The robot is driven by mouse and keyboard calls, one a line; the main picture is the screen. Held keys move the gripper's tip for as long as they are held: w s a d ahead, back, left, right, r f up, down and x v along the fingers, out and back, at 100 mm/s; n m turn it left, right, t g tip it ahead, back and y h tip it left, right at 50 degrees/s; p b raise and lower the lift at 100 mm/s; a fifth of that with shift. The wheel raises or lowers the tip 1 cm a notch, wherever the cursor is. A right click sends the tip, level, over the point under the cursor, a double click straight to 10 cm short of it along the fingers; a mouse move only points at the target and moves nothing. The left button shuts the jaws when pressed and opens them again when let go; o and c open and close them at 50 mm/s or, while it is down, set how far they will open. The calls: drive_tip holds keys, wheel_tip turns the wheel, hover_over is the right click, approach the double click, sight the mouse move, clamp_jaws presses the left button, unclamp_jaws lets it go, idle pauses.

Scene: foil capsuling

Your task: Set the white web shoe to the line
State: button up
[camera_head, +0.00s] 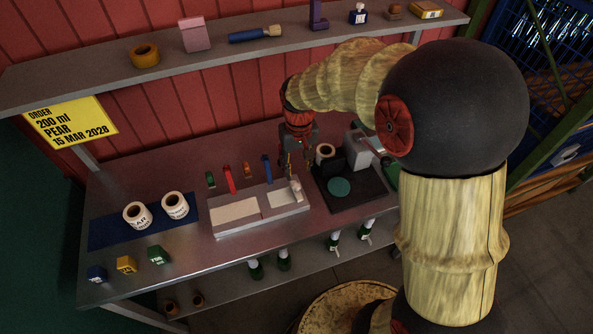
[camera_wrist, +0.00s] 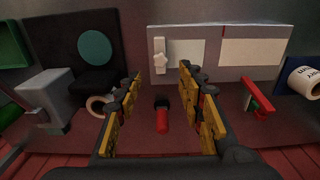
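The white web shoe (camera_head: 295,189), a small piece with a knob, sits at the right end of the grey fixture (camera_head: 240,228). In the wrist view the shoe (camera_wrist: 160,58) stands upright at the left edge of a white panel. A thin red line (camera_wrist: 223,31) marks the fixture's edge further right. My gripper (camera_head: 291,166) hangs behind the shoe, apart from it. In the wrist view my gripper (camera_wrist: 160,88) has its yellow-padded fingers spread wide, with nothing held.
Several small coloured tools, including a red one (camera_head: 229,180), lie behind the fixture. A black station with a green disc (camera_head: 339,187) stands to the right. Label rolls (camera_head: 137,215) stand on a blue mat at left. A shelf (camera_head: 215,62) runs above the bench.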

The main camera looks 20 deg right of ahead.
sight(297, 185)
drive_tip(key=shift+w+f+p, duration=0.3)
drive_tip(key=shift+w+f, duration=0.15)
drive_tip(key=shift+f, duration=0.3)
drive_tip(key=shift+f+b, duration=0.5)
drive_tip(key=shift+f, duration=3.45)
drive_tip(key=shift+c, duration=0.2)
clamp_jaws()
